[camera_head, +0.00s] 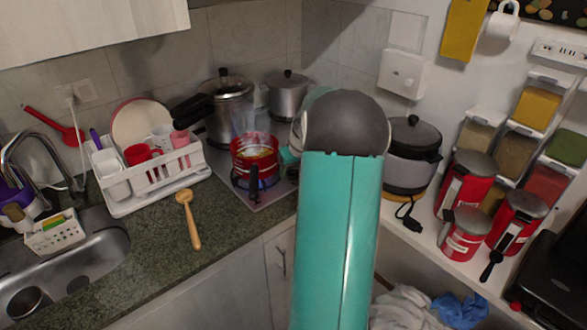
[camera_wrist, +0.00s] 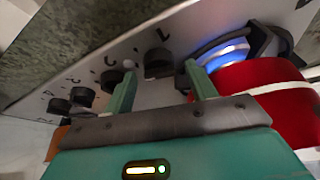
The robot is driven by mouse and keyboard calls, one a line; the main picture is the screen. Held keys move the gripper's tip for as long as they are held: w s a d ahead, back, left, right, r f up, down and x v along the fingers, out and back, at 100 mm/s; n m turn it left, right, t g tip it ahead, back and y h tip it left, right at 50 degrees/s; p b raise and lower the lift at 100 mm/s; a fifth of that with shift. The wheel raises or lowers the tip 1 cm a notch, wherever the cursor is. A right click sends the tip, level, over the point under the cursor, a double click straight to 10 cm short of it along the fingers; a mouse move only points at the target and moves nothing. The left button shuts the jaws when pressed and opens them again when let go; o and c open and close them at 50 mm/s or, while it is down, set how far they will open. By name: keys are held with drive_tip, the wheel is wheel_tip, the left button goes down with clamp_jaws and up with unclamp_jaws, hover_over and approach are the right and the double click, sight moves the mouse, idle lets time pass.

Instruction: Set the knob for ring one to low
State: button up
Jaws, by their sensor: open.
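In the wrist view, the stove's control strip (camera_wrist: 75,75) carries a row of dark knobs beside printed numbers. The knob beside the "1" (camera_wrist: 158,62) lies between my open gripper's fingertips (camera_wrist: 161,71), one finger on each side. I cannot tell whether the fingers touch it. A blue flame (camera_wrist: 222,52) burns at the burner under a red pot (camera_wrist: 262,88). In the head view, the red pot (camera_head: 253,158) stands on the cooktop (camera_head: 272,192). My arm hides most of my gripper and the knobs there.
Other knobs (camera_wrist: 83,97) sit to the left in the wrist view. In the head view, large pots (camera_head: 229,105) stand behind the red pot, a dish rack (camera_head: 160,192) and wooden utensil (camera_head: 190,222) to its left, and a cooker (camera_head: 410,160) to its right.

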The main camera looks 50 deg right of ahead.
drive_tip(key=v, duration=1.3)
drive_tip(key=shift+r, duration=0.3)
drive_tip(key=shift+a, duration=0.1)
